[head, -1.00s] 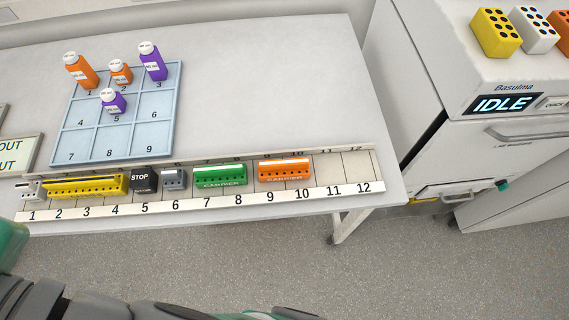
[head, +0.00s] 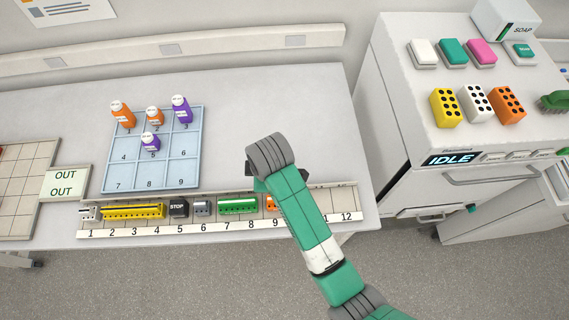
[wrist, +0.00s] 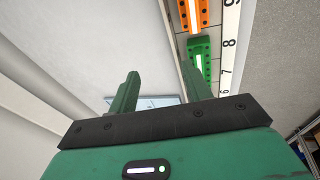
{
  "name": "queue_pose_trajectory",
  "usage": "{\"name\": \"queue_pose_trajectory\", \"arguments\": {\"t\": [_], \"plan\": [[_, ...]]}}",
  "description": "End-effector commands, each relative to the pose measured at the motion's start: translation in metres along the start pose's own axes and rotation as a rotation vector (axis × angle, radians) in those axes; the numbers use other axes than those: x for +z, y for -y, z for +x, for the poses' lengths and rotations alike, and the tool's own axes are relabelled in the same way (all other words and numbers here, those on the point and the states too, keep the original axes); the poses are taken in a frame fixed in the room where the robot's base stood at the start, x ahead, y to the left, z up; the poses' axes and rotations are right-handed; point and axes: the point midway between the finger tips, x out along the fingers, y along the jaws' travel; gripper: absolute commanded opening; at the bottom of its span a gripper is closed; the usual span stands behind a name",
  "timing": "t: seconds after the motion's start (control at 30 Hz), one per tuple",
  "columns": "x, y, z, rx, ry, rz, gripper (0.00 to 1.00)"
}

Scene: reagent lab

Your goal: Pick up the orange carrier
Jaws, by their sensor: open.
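The orange carrier (head: 270,203) sits on the numbered rail near position 9. In the head view my arm hides most of it. In the wrist view the orange carrier (wrist: 194,14) shows at the top, cut off by the picture edge, just beyond the green carrier (wrist: 200,55). My gripper (wrist: 158,85) is open, with nothing between its two green fingers. It is above the table and apart from the carriers, which lie beyond and to the right of the fingers in the wrist view. In the head view the fingers are mostly hidden behind my wrist.
The numbered rail (head: 150,230) also holds a yellow carrier (head: 132,211), a black STOP block (head: 179,208) and a grey block (head: 202,208). A blue grid tray (head: 184,170) with orange and purple bottles stands behind. The IDLE machine (head: 400,140) is at right.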

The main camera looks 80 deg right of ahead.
Motion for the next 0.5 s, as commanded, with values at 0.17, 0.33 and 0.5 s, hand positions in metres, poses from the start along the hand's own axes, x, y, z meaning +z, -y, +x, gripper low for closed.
{"name": "queue_pose_trajectory", "arguments": {"t": [0.17,0.33,0.5], "plan": [[0.074,0.033,0.009,-0.239,0.137,-0.045,0.49],[0.081,0.039,0.017,-0.260,0.145,-0.053,0.49],[0.082,0.044,0.036,-0.260,0.145,-0.052,0.49]]}}
